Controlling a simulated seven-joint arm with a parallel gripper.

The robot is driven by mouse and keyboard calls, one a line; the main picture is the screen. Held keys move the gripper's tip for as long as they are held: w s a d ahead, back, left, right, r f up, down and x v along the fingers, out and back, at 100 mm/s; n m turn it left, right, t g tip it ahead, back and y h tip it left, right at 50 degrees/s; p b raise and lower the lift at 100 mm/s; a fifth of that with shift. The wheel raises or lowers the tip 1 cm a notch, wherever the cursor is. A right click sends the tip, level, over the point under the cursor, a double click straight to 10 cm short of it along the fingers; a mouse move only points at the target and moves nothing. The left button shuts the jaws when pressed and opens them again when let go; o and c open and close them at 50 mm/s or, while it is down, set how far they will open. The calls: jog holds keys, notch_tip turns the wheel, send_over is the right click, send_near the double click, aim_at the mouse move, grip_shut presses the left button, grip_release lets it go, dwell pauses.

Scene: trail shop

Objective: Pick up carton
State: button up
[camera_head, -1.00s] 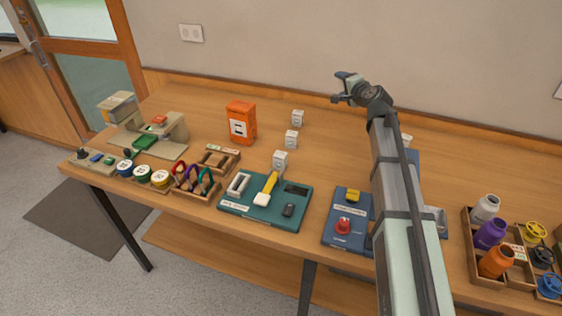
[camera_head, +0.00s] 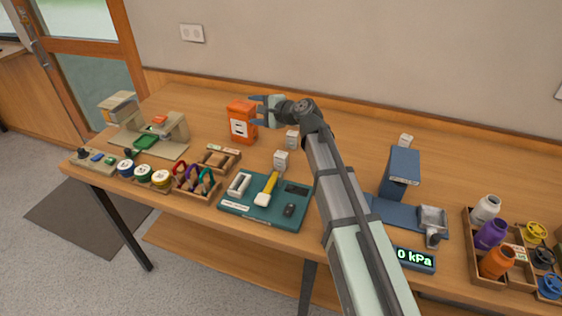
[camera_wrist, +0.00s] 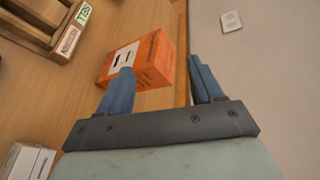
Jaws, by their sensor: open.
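An orange carton (camera_head: 240,122) with a white label stands upright on the table toward the back, left of the middle. It also shows in the wrist view (camera_wrist: 156,62), ahead of the fingers. My gripper (camera_head: 258,111) is open and close to the carton's right side in the head view. In the wrist view my gripper (camera_wrist: 163,80) has one blue finger overlapping the carton's label side and the other finger beyond its far side, over the table's back edge. I cannot tell whether a finger touches the carton. Nothing is held.
Small white boxes (camera_head: 281,160) stand right of the carton, partly under my arm. A wooden tray (camera_head: 221,159) sits in front of it. A teal mat (camera_head: 235,208) with tools lies nearer. A beige machine (camera_head: 172,129) stands to the left.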

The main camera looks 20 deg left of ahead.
aim_at(276, 159)
jog(key=s+d+f+m+g, duration=0.1)
jog(key=d+f+m, duration=0.2)
jog(key=d+f, duration=0.1)
jog(key=s+d+f+m+g, duration=0.2)
jog(key=d+f+m, duration=0.2)
jog(key=d, duration=0.1)
jog(key=s+d+f+m+g, duration=0.1)
jog(key=d+f+m, duration=0.3)
jog(key=d, duration=0.1)
jog(key=shift+s+d, duration=0.3)
jog(key=shift+s, duration=0.05)
jog(key=shift+x, duration=3.7)
jog(key=shift+f, duration=0.1)
jog(key=shift+c, duration=0.5)
jog(key=c, duration=1)
notch_tip(276, 159, up, 10)
jog(key=shift+r, duration=0.1)
